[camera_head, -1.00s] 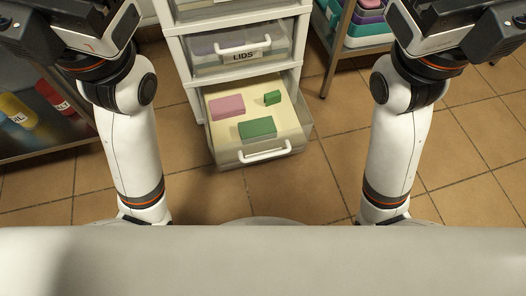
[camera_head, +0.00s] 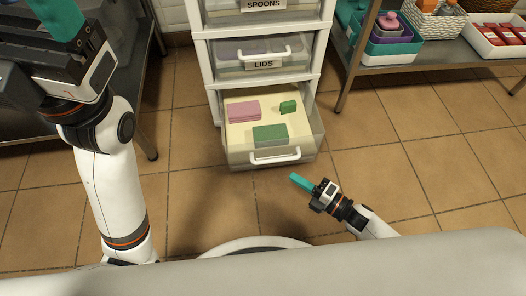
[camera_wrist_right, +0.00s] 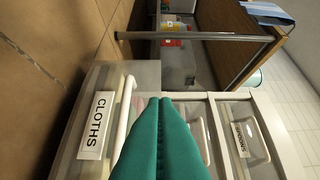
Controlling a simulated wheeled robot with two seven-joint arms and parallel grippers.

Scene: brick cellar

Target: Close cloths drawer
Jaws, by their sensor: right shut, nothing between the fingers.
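The cloths drawer (camera_head: 235,155) is pulled out at the bottom of a white drawer unit, with a white handle (camera_head: 275,158) on its clear front. Pink and green folded cloths (camera_head: 270,134) lie inside. In the right wrist view its CLOTHS label (camera_wrist_right: 96,126) and handle (camera_wrist_right: 124,115) show sideways. My right gripper (camera_head: 295,178) is low in front of the drawer, a little right of the handle and apart from it in the head view. Its teal fingers (camera_wrist_right: 166,100) are shut and empty. My left gripper (camera_head: 58,12) is at the upper left, fingertips cut off by the frame.
The lids drawer (camera_head: 262,57) and spoons drawer (camera_head: 264,5) above are pushed in. A metal shelf (camera_head: 450,59) with bins and baskets stands right of the unit. Another table is at the left. The tiled floor (camera_head: 400,130) before the drawer is clear.

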